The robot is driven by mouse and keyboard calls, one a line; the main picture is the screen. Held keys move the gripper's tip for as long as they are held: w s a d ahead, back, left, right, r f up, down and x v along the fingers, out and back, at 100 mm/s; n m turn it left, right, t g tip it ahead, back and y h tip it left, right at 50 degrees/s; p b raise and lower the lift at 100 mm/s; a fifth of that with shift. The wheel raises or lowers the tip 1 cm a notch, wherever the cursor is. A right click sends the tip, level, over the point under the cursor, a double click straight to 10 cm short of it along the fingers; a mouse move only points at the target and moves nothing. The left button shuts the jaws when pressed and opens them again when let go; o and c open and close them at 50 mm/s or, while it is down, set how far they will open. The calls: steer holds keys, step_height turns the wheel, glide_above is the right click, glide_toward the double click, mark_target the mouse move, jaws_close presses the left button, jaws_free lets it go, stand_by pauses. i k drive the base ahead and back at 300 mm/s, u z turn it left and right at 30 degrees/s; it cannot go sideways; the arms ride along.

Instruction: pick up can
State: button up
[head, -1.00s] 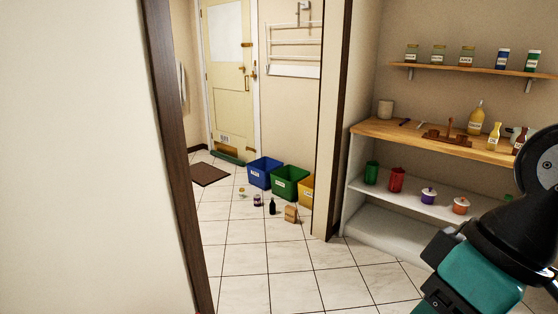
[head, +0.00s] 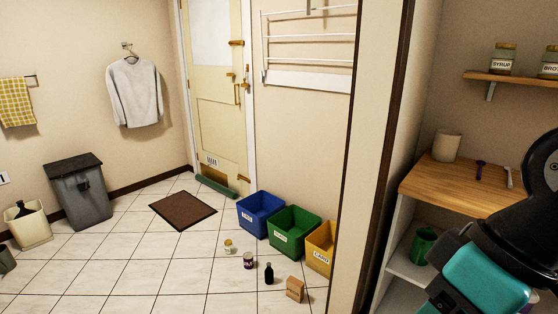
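A small can (head: 249,261) with a dark purple body and a pale label stands upright on the tiled floor, in front of the coloured bins. A small jar (head: 228,246) with a yellowish lid stands behind it to the left. A dark bottle (head: 269,273) stands to its right, and a brown carton (head: 295,289) is farther right. My arm shows at the lower right, far from the can. My gripper itself is not in the frame.
Blue (head: 261,214), green (head: 294,232) and yellow (head: 320,247) bins stand along the wall. A wall end and shelving (head: 460,188) close off the right. A brown mat (head: 183,210) lies by the door. Tiled floor left of the can is clear.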

mark_target(248, 256)
steer(key=i, duration=1.6)
steer(key=u, duration=1.5)
steer(key=i, duration=2.35)
steer(key=z, duration=0.8)
